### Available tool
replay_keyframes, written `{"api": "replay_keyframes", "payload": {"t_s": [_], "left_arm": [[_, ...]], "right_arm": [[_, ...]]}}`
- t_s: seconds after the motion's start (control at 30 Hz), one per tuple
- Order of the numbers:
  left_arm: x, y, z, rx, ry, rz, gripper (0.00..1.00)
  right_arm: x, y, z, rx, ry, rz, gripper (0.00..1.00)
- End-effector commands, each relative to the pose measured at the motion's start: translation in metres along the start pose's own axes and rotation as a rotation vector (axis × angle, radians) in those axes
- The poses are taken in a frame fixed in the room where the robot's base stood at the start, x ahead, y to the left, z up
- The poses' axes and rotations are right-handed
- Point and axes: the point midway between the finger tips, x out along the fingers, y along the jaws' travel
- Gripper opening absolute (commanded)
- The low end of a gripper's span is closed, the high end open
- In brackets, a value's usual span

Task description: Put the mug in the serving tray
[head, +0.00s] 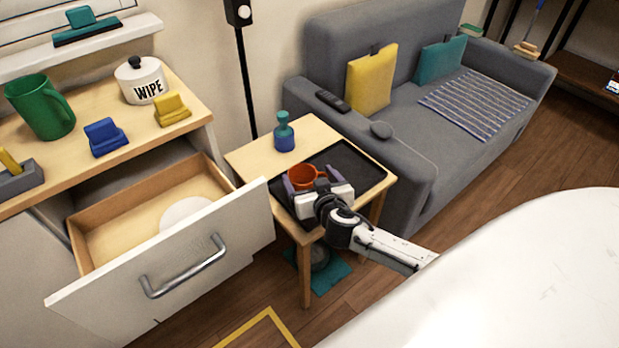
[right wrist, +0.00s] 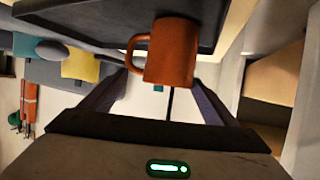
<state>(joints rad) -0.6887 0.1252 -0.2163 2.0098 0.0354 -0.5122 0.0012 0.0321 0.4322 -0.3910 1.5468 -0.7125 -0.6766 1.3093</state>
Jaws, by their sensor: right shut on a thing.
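The orange mug (head: 303,176) is at the black serving tray (head: 358,166) on the small wooden side table. My right gripper (head: 311,182) is shut on the mug, with purple-grey fingers on either side of it. In the right wrist view the mug (right wrist: 172,55) sits between the fingers (right wrist: 160,82), its handle to the left, against the dark tray (right wrist: 85,18). I cannot tell whether the mug's base rests on the tray floor or is slightly above it. My left gripper is not in view.
A teal and blue bottle (head: 284,132) stands on the side table (head: 247,158) behind the tray. An open drawer (head: 170,255) juts out to the left. A grey sofa (head: 425,130) stands close on the right. The tray's right part is clear.

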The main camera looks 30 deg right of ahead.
Motion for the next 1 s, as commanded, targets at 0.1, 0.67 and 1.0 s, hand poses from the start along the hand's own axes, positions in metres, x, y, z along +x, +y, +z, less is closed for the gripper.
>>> {"api": "replay_keyframes", "payload": {"t_s": [0.1, 0.67, 1.0], "left_arm": [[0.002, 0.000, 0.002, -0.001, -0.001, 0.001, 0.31], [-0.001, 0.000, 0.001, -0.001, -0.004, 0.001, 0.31], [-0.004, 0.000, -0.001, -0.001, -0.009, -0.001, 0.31]], "right_arm": [[0.001, 0.000, 0.000, 0.001, 0.002, 0.000, 0.35], [-0.009, 0.000, 0.001, 0.001, -0.002, -0.001, 1.00], [-0.081, 0.000, 0.001, 0.003, -0.003, -0.001, 1.00]]}}
